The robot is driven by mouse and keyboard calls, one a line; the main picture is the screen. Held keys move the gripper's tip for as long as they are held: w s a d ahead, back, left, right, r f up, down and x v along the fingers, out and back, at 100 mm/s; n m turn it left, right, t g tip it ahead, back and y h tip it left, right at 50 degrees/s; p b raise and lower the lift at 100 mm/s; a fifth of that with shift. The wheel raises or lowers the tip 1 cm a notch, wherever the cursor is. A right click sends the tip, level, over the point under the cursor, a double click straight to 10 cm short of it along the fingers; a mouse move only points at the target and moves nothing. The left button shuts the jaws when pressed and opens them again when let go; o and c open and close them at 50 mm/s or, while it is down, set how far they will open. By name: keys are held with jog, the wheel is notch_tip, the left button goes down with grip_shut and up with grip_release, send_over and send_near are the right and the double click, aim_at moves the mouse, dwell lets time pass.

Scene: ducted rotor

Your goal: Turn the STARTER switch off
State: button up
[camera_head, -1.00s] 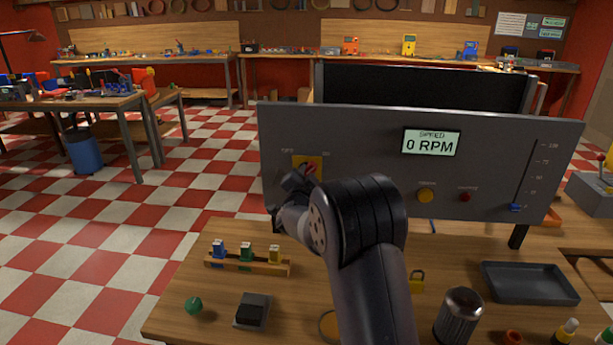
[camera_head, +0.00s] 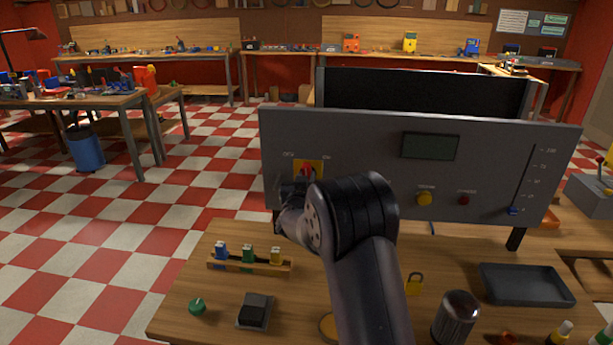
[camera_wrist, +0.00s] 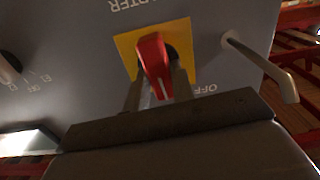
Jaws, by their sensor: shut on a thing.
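The switch has a red handle (camera_head: 308,169) on a yellow plate (camera_head: 318,164) at the left of the grey control panel. In the wrist view, the red handle (camera_wrist: 154,62) stands on the yellow plate (camera_wrist: 124,48) between my gripper's (camera_wrist: 157,78) two fingers, which are shut on it. Upside-down lettering, partly cut off, shows above the plate, and OFF is at its lower right. In the head view, my gripper (camera_head: 298,184) is at the switch and hides part of it. The speed display (camera_head: 430,146) on the panel is dark.
The panel (camera_head: 350,140) also carries a yellow button (camera_head: 424,199), a red button (camera_head: 464,199) and a blue slider (camera_head: 513,210). In the wrist view, a bent grey lever (camera_wrist: 262,62) sits beside the switch. A rack (camera_head: 250,264), padlock (camera_head: 413,284) and tray (camera_head: 526,285) are on the bench below.

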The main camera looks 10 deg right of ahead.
jog(key=shift+a+f+n+p, duration=0.1)
jog(key=shift+n+p, duration=0.6)
jog(key=shift+n, duration=1.25)
jog(key=shift+a+n+p, duration=0.1)
jog(key=shift+n+p, duration=0.55)
jog(key=shift+n, duration=1.6)
jog(key=o, duration=1)
jog(key=b+v, duration=0.3)
jog(key=v, duration=0.7)
jog(key=shift+s+a, duration=0.1)
jog(key=shift+s, duration=0.3)
